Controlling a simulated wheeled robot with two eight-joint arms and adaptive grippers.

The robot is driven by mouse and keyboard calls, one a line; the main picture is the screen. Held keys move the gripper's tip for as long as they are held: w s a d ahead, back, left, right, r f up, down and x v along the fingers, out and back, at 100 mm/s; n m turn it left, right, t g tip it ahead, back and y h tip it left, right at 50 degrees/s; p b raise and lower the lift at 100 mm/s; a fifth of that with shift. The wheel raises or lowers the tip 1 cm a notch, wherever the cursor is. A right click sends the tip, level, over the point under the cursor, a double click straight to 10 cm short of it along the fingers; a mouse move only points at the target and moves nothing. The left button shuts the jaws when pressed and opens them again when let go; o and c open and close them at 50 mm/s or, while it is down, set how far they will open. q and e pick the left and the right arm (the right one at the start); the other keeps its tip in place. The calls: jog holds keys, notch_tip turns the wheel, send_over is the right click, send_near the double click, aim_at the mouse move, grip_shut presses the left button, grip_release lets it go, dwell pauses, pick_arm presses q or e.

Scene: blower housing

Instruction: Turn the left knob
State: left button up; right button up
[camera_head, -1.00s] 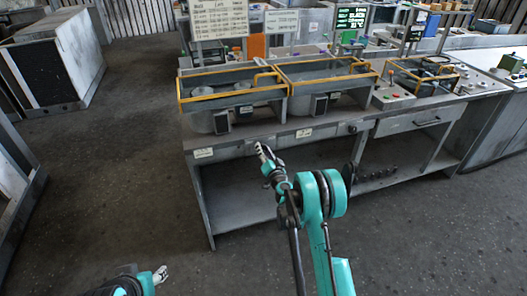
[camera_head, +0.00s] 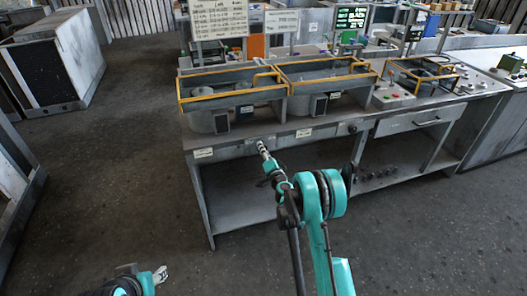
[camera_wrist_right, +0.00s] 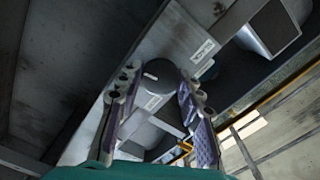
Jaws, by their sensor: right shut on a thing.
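The left knob (camera_wrist_right: 160,74) is a round dark knob on the grey front rail of the bench. In the right wrist view it sits between the two fingers of my right gripper (camera_wrist_right: 158,98), which is shut on it. In the head view my right gripper (camera_head: 262,148) reaches the front rail, and the knob is hidden behind the fingertips. A second dark knob (camera_head: 352,128) shows on the rail further right. My left gripper (camera_head: 160,275) is at the bottom left, away from the bench; its finger opening is unclear.
The bench (camera_head: 330,140) carries yellow-railed housings (camera_head: 232,90) above the knobs. White labels (camera_head: 203,153) mark its front rail. A drawer (camera_head: 408,124) is at the right, with an open lower shelf below. Clear floor (camera_head: 110,190) lies to the left.

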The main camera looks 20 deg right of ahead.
jog(key=o, duration=1.2)
jog(key=shift+c, duration=0.2)
jog(key=s, duration=0.7)
jog(key=shift+s+d, duration=0.15)
jog(key=shift+s, duration=0.1)
